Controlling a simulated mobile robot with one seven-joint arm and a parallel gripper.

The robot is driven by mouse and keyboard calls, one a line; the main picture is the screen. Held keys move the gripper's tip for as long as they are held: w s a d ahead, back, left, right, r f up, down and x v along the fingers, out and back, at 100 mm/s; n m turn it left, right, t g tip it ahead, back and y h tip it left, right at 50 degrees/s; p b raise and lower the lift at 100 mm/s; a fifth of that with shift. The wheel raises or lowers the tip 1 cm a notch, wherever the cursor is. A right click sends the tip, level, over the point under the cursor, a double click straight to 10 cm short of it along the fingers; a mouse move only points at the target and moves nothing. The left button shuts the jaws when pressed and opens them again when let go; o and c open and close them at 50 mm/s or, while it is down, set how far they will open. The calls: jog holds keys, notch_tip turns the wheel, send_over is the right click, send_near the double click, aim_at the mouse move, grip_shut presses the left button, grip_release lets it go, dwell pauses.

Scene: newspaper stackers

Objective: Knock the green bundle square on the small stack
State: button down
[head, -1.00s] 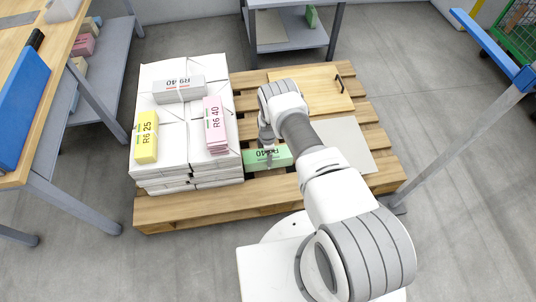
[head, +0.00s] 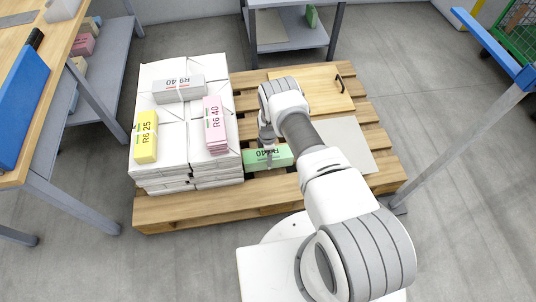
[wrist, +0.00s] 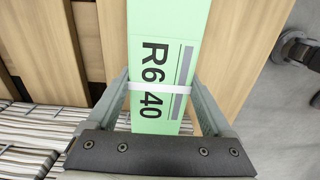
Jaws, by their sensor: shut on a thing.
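The green bundle (head: 282,157), marked R6 40 with a white strap, lies flat beside the right side of the white stacks, near the pallet's front. It also shows in the wrist view (wrist: 165,25), running lengthwise away between my fingers. My gripper (head: 268,153) is shut on it, one finger along each long side; it shows in the wrist view (wrist: 164,98) too. White newspaper stacks (head: 190,66) carry a grey bundle (head: 178,86), a yellow bundle (head: 146,136) and a pink bundle (head: 215,125). What lies directly under the green bundle is hidden.
The wooden pallet (head: 190,211) bears everything. A wooden board with a black handle (head: 300,75) and a flat grey sheet (head: 352,143) lie right of my arm. A workbench (head: 45,110) stands left, a grey shelf (head: 290,38) behind, and a blue-topped frame (head: 490,45) right.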

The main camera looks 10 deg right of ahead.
aim_at(275, 152)
jog(key=shift+a, duration=0.4)
jog(key=shift+w+d+b, duration=0.1)
jog(key=shift+d+b, duration=0.35)
jog(key=shift+d, duration=1.5)
jog(key=shift+r, duration=0.15)
jog(key=shift+r+p, duration=1.7)
jog(key=shift+r, duration=1.2)
jog(key=shift+r, duration=0.1)
